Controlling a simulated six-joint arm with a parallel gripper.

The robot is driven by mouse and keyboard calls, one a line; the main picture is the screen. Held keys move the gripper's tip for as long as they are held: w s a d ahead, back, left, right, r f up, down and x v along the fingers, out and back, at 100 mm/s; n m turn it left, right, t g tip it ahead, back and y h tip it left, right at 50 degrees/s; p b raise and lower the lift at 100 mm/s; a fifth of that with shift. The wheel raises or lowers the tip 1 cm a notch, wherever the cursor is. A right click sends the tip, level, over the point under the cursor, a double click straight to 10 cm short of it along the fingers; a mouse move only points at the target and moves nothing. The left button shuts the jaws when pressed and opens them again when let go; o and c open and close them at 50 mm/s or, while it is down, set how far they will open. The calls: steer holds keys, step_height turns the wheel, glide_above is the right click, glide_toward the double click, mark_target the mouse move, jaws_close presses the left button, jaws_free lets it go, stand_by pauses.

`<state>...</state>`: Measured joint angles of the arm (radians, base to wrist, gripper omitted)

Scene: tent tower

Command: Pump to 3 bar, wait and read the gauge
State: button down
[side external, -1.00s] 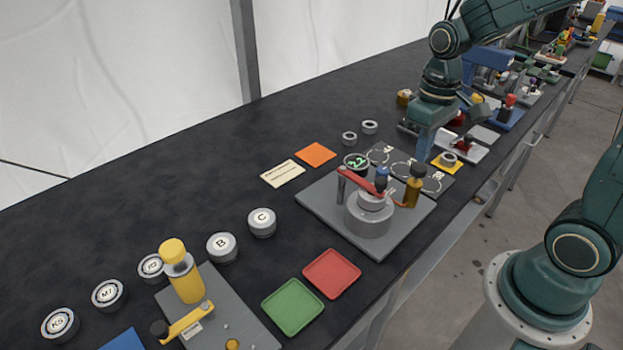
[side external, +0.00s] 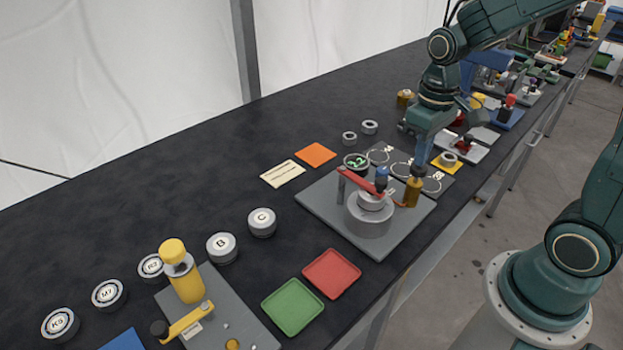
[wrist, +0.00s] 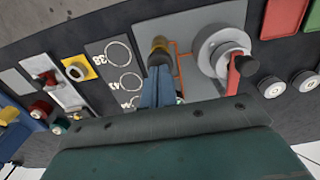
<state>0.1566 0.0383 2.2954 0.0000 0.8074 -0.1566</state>
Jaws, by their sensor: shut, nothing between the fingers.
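The dark gauge (side external: 356,161) behind the board shows green digits, apparently 2.2, too small to be sure. My gripper (side external: 420,160) is shut and empty, its fingers pointing down at the pump top. In the wrist view the blue fingers (wrist: 158,88) reach to the pump's top (wrist: 160,50); I cannot tell whether they touch. The gauge is mostly hidden behind the fingers there.
A dark plate with ringed, numbered spots (side external: 440,183) lies right of the board. A red tray (side external: 332,273) and a green tray (side external: 292,306) lie in front. An orange square (side external: 316,154) and a cream card (side external: 283,174) lie behind. The black table at left centre is clear.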

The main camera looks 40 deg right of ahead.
steer(key=shift+f, duration=1.4)
steer(key=shift+r, duration=1.95)
steer(key=shift+f, duration=0.25)
steer(key=shift+f, duration=1.7)
steer(key=shift+r, duration=2)
steer(key=shift+f, duration=0.2)
